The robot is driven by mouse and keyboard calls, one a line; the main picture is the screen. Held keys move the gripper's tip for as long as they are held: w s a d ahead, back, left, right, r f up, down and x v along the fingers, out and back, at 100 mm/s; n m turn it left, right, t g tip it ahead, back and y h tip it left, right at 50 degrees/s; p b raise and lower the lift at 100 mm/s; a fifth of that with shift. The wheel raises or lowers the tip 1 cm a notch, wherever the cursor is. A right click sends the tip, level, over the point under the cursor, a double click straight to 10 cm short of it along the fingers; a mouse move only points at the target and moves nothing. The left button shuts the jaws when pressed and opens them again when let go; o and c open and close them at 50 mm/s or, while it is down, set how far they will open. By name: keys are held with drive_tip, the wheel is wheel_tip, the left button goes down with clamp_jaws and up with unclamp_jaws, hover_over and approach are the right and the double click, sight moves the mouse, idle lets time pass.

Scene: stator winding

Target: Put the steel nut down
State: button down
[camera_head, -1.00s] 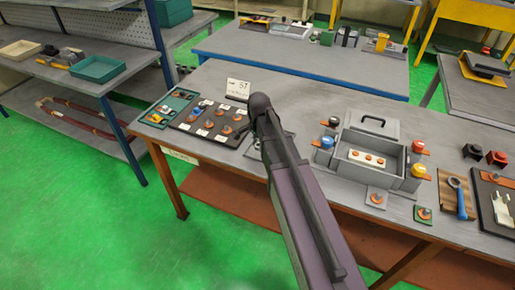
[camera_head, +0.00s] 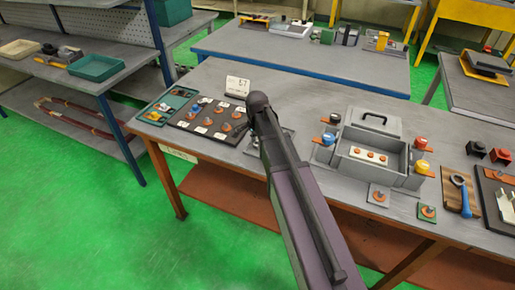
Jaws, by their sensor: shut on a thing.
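My arm (camera_head: 300,205) rises from the bottom edge across the bench, its rounded dark joint near the black board. My gripper does not show; the arm seems to hide it. I cannot make out a steel nut in this view. The black board (camera_head: 184,125) lies at the left of the bench and carries several small copper-coloured parts with white labels. A grey plate lies partly hidden behind my arm.
The grey workbench (camera_head: 300,88) holds a grey box (camera_head: 344,165) with a handle, several coloured knobs around it, a blue wrench (camera_head: 461,194) and a green tray (camera_head: 166,108). A small sign (camera_head: 237,86) stands behind the board. The bench's back strip is clear.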

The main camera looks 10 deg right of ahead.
drive_tip(key=shift+f+b, duration=0.3)
drive_tip(key=shift+f, duration=0.3)
drive_tip(key=shift+f, duration=0.15)
drive_tip(key=c, duration=0.6)
unclamp_jaws()
drive_tip(key=shift+r, duration=0.25)
wheel_tip(320, 180, up, 12)
drive_tip(key=p, duration=1.2)
drive_tip(key=s+n, duration=0.4)
drive_tip(key=s, duration=0.1)
drive_tip(key=s+d+n, duration=0.1)
drive_tip(key=s+n, duration=0.3)
drive_tip(key=s, duration=0.2)
drive_tip(key=s+n, duration=0.5)
drive_tip(key=shift+s+d, duration=0.25)
drive_tip(key=shift+s, duration=0.15)
